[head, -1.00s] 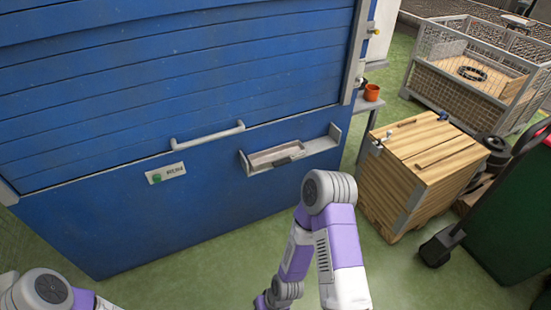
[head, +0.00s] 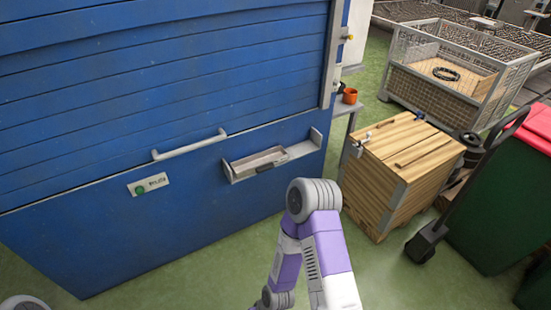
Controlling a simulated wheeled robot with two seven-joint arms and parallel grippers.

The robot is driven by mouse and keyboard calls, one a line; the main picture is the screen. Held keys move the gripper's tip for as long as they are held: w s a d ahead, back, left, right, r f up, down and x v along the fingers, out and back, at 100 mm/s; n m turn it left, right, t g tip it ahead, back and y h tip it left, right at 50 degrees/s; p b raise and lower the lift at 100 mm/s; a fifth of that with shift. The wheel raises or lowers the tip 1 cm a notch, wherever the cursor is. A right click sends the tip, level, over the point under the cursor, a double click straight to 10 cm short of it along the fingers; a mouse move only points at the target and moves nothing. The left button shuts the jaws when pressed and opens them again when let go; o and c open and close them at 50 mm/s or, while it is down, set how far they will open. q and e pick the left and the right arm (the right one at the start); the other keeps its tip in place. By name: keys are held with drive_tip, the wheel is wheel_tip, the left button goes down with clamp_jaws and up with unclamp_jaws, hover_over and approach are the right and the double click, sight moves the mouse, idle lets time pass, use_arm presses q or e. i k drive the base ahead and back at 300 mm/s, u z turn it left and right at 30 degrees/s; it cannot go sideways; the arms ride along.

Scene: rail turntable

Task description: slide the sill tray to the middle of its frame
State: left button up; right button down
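The sill tray (head: 250,163) is a shallow grey tray with a dark handle or latch (head: 272,164) on its front edge. It sits at the left end of its long grey frame (head: 305,147), which is fixed to the blue shutter front. The right part of the frame is empty, up to its raised right end plate (head: 316,137). My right arm is bent in front of and below the frame, apart from it, and its gripper is out of view. Only a bit of my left arm shows at the bottom left corner, and its gripper is out of view.
A grey bar handle (head: 190,145) and a plate with a green button (head: 148,185) are left of the frame. A wooden crate (head: 405,165), a small shelf with an orange cup (head: 350,96), a wire cage (head: 460,75) and a green bin (head: 510,200) stand to the right.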

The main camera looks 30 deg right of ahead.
sight(263, 161)
drive_tip(key=u, duration=0.2)
drive_tip(key=k, duration=0.3)
drive_tip(key=z, duration=1.35)
drive_tip(key=i, duration=1.4)
drive_tip(key=u, duration=0.4)
drive_tip(key=i, duration=1.05)
drive_tip(key=u, duration=0.7)
